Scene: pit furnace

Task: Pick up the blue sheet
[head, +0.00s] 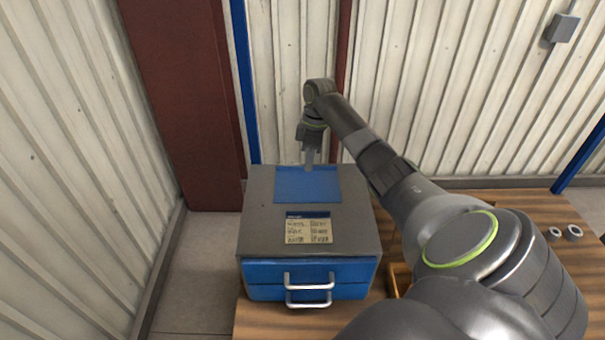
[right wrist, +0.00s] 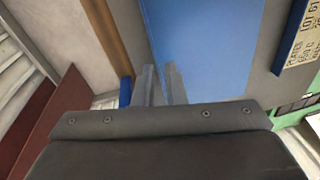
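The blue sheet (head: 308,186) lies flat on the grey top of a drawer box, towards its far edge, with a narrow darker strip along its far side. It also fills the upper middle of the right wrist view (right wrist: 205,45). My right gripper (head: 309,164) points down at the sheet's far edge. In the right wrist view its two fingers (right wrist: 161,70) stand a little apart, with a narrow gap between them. I cannot tell whether the fingertips touch the sheet. My left gripper is in neither view.
The grey box (head: 260,220) has blue drawers with metal handles (head: 309,288) and a printed label (head: 309,228) on top. It stands on a wooden table (head: 540,240). Two small rings (head: 573,231) lie at the right. Corrugated walls close in behind and left.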

